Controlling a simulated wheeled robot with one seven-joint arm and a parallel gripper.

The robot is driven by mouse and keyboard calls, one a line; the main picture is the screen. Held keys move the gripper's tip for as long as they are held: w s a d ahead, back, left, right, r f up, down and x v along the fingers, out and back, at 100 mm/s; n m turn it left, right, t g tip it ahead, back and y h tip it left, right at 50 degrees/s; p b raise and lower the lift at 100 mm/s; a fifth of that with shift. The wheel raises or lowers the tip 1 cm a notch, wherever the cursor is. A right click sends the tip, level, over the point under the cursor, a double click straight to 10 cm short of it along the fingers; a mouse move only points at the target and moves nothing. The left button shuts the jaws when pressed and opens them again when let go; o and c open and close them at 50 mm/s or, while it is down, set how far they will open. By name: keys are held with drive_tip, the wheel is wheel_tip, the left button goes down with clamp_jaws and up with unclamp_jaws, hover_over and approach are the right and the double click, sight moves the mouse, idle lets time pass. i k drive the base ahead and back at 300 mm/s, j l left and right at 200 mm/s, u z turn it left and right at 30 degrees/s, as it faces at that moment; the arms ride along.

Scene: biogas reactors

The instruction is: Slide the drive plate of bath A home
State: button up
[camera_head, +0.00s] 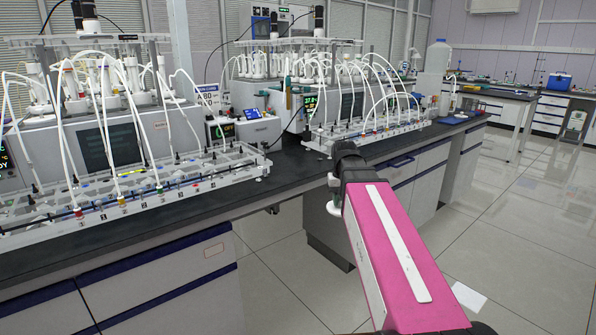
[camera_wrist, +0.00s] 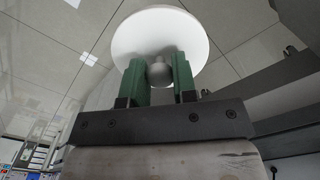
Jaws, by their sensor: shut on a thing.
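My gripper (camera_wrist: 158,80) has two green fingers, shut on the grey knob (camera_wrist: 160,72) of a white round disc (camera_wrist: 160,32). Tiled floor shows behind the disc. In the camera_head view my pink arm reaches forward past the bench edge, and the fingers cannot be made out there. Two reactor baths stand on the bench: the left bath (camera_head: 107,148) and the right bath (camera_head: 349,107). Raised flat plates lie above them, the left plate (camera_head: 85,38) and the right plate (camera_head: 290,42). I cannot read which bath is A, nor tell which part is the drive plate.
The dark bench top (camera_head: 240,197) carries bottle racks with white tubes, the left rack (camera_head: 130,190) and the right rack (camera_head: 370,131). Open tiled floor (camera_head: 510,220) lies to the right.

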sight(318, 35)
drive_tip(key=i+l+u, duration=0.1)
drive_tip(key=l+u, duration=0.15)
drive_tip(key=i+l+u, duration=0.1)
drive_tip(key=l+u, duration=0.15)
drive_tip(key=l, duration=0.2)
drive_tip(key=l+u, duration=0.25)
drive_tip(key=l, duration=0.15)
drive_tip(key=l+u, duration=0.45)
drive_tip(key=l, duration=3)
drive_tip(key=k+l, duration=0.15)
drive_tip(key=l, duration=0.95)
